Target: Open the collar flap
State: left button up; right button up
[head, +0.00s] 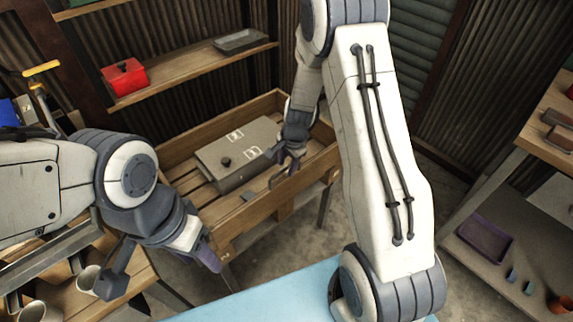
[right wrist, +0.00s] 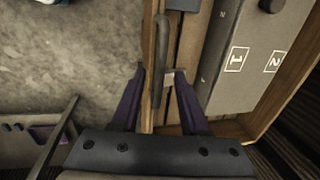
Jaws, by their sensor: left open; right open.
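A grey lidded box (head: 228,163) with a dark knob (head: 226,162) and labels 1 and 2 sits in a wooden crate-like table (head: 202,128). The box also shows in the right wrist view (right wrist: 235,70). A dark elongated, handle-like piece (right wrist: 159,60) lies along the crate's near rim; I cannot tell which part is the collar flap. My right gripper (head: 290,160) is open above that rim. In the right wrist view its fingers (right wrist: 158,74) stand either side of the rim and the dark piece, apparently empty. My left gripper (head: 160,268) is open and empty at lower left, away from the box.
A shelf behind holds a red box (head: 123,77) and a grey tray (head: 240,40). Mugs (head: 86,281) stand at lower left. A light blue surface (head: 265,295) is in front. Shelving stands at right.

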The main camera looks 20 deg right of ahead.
jog(key=shift+c, duration=0.3)
grip_shut()
dwell(1.1)
